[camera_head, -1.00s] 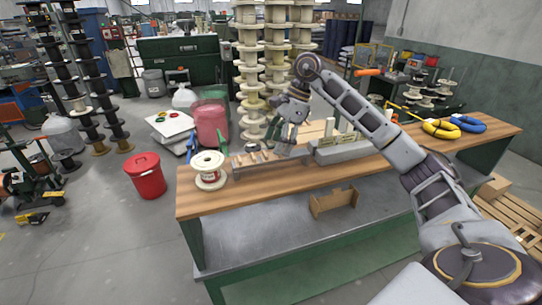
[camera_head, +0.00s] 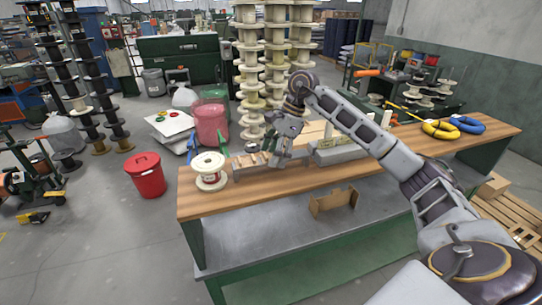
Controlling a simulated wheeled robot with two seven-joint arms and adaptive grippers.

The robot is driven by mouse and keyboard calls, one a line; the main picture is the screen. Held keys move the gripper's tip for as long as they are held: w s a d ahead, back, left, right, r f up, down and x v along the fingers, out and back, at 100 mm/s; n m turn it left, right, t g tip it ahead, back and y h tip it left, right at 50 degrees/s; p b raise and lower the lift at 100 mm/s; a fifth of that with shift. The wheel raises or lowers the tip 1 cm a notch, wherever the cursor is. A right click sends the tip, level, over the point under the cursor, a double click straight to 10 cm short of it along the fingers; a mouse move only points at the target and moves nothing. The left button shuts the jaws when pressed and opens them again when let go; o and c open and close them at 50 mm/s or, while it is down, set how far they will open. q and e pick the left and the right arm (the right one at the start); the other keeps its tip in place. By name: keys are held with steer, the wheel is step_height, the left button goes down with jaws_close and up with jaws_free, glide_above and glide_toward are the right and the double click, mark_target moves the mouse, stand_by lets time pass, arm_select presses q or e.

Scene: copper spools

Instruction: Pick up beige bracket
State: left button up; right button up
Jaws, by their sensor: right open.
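Small beige pieces (camera_head: 249,160) lie in a shallow grey tray (camera_head: 237,174) on the wooden bench top; they are too small to tell which is the beige bracket. My right gripper (camera_head: 275,157) hangs fingers-down over the right part of the tray, open, with nothing visible between its fingers. It covers part of the tray and whatever lies beneath it. I cannot tell whether it touches a piece. My left gripper is not in view.
A white spool (camera_head: 209,171) stands left of the tray on the workbench (camera_head: 300,189). A grey block holder (camera_head: 340,153) is to the right, with yellow (camera_head: 440,129) and blue (camera_head: 468,124) coils beyond. A brown holder (camera_head: 333,202) sits on the lower shelf. The front bench strip is clear.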

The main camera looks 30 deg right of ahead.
steer(key=shift+x, duration=0.8)
steer(key=c, duration=1)
